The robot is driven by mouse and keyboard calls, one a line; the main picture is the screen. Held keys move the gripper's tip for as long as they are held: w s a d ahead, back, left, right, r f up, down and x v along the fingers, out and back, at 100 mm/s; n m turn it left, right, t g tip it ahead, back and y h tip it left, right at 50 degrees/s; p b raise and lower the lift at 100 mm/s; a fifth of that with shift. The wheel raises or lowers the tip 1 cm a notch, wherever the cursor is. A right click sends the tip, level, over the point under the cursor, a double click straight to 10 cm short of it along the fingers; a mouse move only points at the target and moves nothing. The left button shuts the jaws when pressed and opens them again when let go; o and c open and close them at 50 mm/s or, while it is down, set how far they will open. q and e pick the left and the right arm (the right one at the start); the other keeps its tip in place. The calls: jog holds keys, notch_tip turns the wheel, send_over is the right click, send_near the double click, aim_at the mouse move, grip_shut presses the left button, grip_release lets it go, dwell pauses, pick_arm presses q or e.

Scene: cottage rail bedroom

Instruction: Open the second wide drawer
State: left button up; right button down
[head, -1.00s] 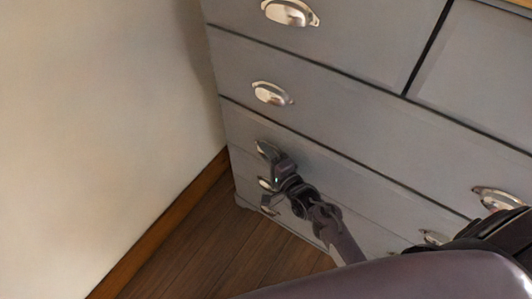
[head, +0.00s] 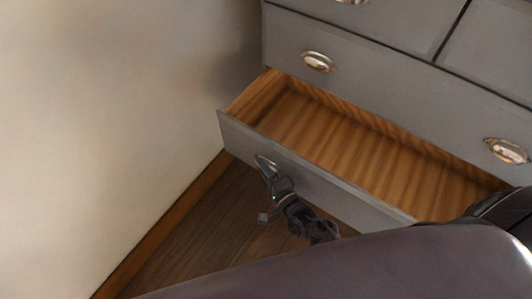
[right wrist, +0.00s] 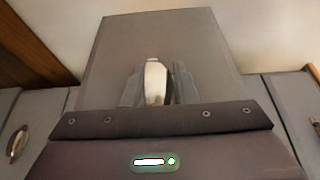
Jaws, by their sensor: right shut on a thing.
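The second wide drawer (head: 320,187) of the grey chest stands pulled out, with its empty striped wooden inside showing. Its silver cup handle (head: 264,162) is on the left part of its front. My right gripper (head: 269,173) is shut on that handle. In the right wrist view the handle (right wrist: 154,82) sits between the two fingers (right wrist: 155,88), with the grey drawer front (right wrist: 165,35) behind it. The right end of the drawer is hidden behind my arm. My left gripper is not in view.
The wide drawer above (head: 400,90) is closed, with silver handles at left (head: 318,61) and right (head: 507,151). A cream wall (head: 110,110) with a wooden baseboard (head: 165,222) runs close on the left. Dark wooden floor (head: 215,225) shows below the drawer.

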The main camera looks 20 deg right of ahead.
jog(key=shift+s+a+f+p, duration=0.2)
jog(key=shift+s+a+p, duration=0.05)
jog(key=shift+s+a, duration=0.65)
jog(key=shift+s+a+f+p, duration=0.2)
jog(key=shift+s+a, duration=0.6)
jog(key=shift+a, duration=0.2)
jog(key=c, duration=1.3)
grip_release()
jog(key=shift+w, duration=0.1)
jog(key=shift+r, duration=0.1)
jog(key=v, duration=0.7)
jog(key=shift+s+d, duration=0.15)
jog(key=shift+s, duration=0.25)
